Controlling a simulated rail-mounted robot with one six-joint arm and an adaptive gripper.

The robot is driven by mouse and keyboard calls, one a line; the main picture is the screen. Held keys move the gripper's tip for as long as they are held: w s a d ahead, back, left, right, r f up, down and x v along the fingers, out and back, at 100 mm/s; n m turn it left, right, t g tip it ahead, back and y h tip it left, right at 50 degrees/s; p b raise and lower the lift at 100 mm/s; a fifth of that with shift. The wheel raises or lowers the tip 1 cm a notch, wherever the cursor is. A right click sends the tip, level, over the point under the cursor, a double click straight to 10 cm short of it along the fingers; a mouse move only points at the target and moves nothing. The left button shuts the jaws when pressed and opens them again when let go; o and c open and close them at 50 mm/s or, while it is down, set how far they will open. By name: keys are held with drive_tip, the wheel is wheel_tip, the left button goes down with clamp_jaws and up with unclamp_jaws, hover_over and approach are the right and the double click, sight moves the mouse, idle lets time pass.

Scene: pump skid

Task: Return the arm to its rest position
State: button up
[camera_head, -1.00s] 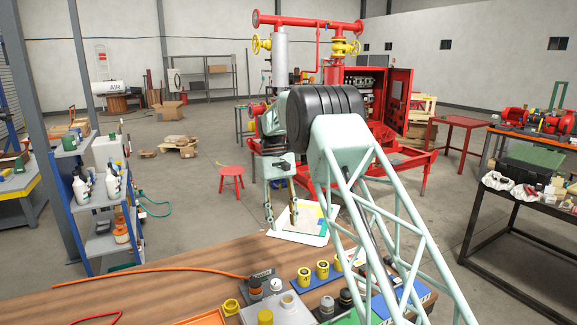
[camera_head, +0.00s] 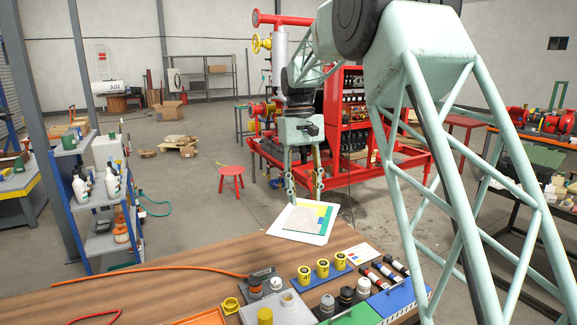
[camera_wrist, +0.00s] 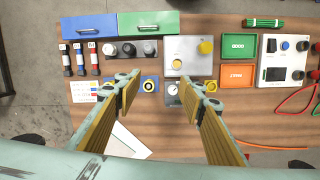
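The gripper is open and empty. My pale green arm rises on the right side of the head view and bends at a black joint cut off by the top edge. Its lattice link hides part of the bench's right side.
The bench (camera_head: 190,262) carries yellow-capped parts (camera_head: 322,268), dark cylinders, a blue bin (camera_wrist: 92,26), a green bin (camera_wrist: 148,23), a green tray (camera_wrist: 238,46) and an orange tray (camera_wrist: 237,75). A red skid frame (camera_head: 400,172) stands behind the arm. Open floor lies left, around a red stool (camera_head: 231,172).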

drive_tip(key=s+d+r+m+t+b, duration=0.1)
drive_tip(key=s+d+r, duration=0.3)
drive_tip(key=s, duration=0.5)
drive_tip(key=s+d+r+t, duration=0.1)
drive_tip(key=s+d+r, duration=0.3)
drive_tip(key=s, duration=0.5)
drive_tip(key=s+d+r+m+t+b, duration=0.1)
drive_tip(key=s+d+r, duration=0.3)
drive_tip(key=s, duration=0.5)
drive_tip(key=s+d+f+t, duration=0.1)
drive_tip(key=s+f, duration=0.1)
drive_tip(key=s, duration=0.7)
drive_tip(key=s+d+f+m, duration=0.1)
drive_tip(key=s+f, duration=0.2)
drive_tip(key=s, duration=0.7)
drive_tip(key=s+d+f+t, duration=0.1)
drive_tip(key=s+d+f, duration=0.1)
drive_tip(key=s, duration=0.8)
drive_tip(key=shift+s+f+m+t+y+b, duration=0.2)
drive_tip(key=shift+f+m+t+y+b, duration=0.1)
drive_tip(key=shift+y+b, duration=0.15)
drive_tip(key=shift+f, duration=0.15)
wheel_tip(320, 180, down, 9)
drive_tip(key=b, duration=0.9)
drive_tip(key=shift+r, duration=0.2)
drive_tip(key=shift+f+b, duration=2.15)
